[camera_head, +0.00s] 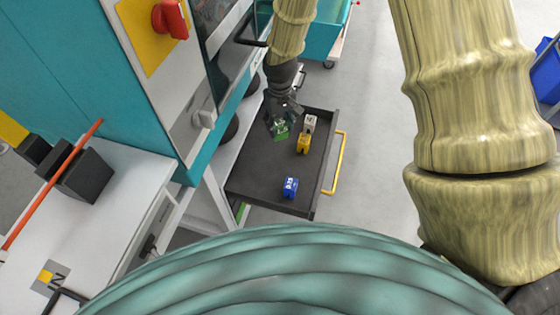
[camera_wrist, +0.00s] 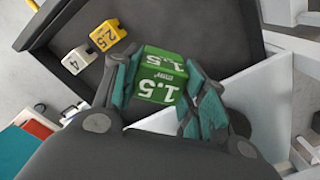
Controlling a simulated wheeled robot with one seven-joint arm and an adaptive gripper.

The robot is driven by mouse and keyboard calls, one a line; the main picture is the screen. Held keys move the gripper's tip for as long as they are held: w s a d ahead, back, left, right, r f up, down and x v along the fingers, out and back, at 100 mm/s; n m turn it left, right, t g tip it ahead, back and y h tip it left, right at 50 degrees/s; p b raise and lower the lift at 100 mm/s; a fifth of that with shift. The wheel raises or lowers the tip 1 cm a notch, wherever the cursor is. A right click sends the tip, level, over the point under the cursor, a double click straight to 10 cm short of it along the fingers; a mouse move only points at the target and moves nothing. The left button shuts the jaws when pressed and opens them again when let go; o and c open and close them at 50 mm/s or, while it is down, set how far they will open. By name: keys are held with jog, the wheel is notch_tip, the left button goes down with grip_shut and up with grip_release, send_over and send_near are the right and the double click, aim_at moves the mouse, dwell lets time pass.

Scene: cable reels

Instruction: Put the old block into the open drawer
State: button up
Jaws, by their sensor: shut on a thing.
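My gripper (camera_head: 282,122) is shut on a green block (camera_head: 281,131). In the wrist view the green block (camera_wrist: 160,75) sits between the two fingers of my gripper (camera_wrist: 165,85) and is marked 1.5. An open dark grey drawer (camera_head: 255,181) with a yellow handle lies below. In the head view the held block appears over the far part of the drawer; its exact height above the floor of the drawer cannot be told. Which block is the old one is not shown by any label I can read.
The drawer holds a white block (camera_head: 310,123) marked 4, a yellow block (camera_head: 303,143) marked 2.5 and a blue block (camera_head: 290,187). The yellow handle (camera_head: 336,163) is on the right. A teal machine (camera_head: 100,80) stands left. The drawer's middle is clear.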

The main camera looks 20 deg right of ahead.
aim_at(281, 123)
jog(key=shift+n, duration=0.4)
jog(key=f+b, duration=0.1)
jog(key=w+f+b, duration=0.1)
jog(key=f+b, duration=0.1)
jog(key=w+d+f+b, duration=0.1)
jog(key=b, duration=0.1)
jog(key=shift+w+d+f, duration=0.1)
jog(key=shift+w+f, duration=0.05)
jog(key=shift+f, duration=0.15)
jog(key=shift+f+b, duration=0.6)
jog(key=shift+f, duration=4.35)
jog(key=shift+f, duration=0.15)
jog(key=o, duration=1.1)
jog(key=shift+c, duration=0.2)
notch_tip(281, 123, up, 12)
jog(key=shift+r+p, duration=0.15)
jog(key=shift+p, duration=0.3)
